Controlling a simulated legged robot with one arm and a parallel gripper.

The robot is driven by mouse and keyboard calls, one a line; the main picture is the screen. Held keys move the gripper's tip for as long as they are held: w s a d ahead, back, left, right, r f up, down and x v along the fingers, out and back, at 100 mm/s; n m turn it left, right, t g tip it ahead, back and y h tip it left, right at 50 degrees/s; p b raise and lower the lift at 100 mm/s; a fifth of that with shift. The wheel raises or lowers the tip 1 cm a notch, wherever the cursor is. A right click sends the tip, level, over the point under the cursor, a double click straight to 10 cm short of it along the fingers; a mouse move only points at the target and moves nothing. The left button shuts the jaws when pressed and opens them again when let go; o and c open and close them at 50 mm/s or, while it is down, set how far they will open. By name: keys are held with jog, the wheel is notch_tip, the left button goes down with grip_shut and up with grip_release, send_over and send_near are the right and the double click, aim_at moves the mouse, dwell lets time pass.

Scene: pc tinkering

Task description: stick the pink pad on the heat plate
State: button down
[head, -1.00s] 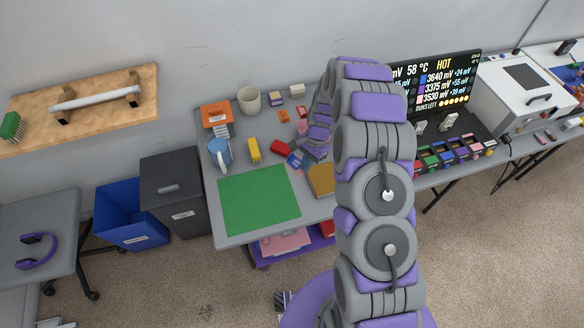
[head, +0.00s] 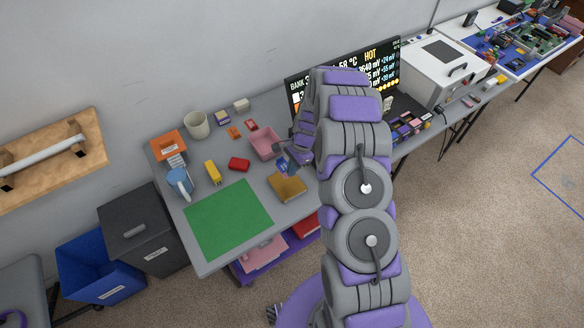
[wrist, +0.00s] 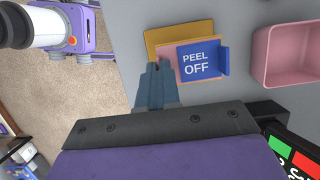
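The pink pad (wrist: 174,54) carries a blue "PEEL OFF" film (wrist: 200,60) in the wrist view. My gripper (wrist: 154,72) is shut on the pad's left edge there. The gold heat plate (wrist: 160,37) lies behind and below the pad, which overlaps much of it in this view. I cannot tell whether pad and plate touch. In the head view the heat plate (head: 288,188) lies on the grey table, right of the green mat. The blue film (head: 283,166) shows beside my gripper (head: 288,158), just above the plate; my arm hides part of that area.
A pink tray (wrist: 288,55) stands right of the pad in the wrist view. A screen (head: 380,65) reads "HOT".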

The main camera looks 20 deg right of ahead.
aim_at(291, 190)
jog(key=shift+d+f, duration=0.2)
jog(key=shift+f, duration=0.45)
jog(key=shift+f+b, duration=0.85)
jog(key=shift+f, duration=3.1)
jog(key=shift+f, duration=0.4)
jog(key=c, duration=1.3)
grip_release()
jog(key=shift+r, duration=0.1)
jog(key=p+v, duration=0.1)
jog(key=v, duration=1.6)
jog(key=shift+d+r, duration=0.1)
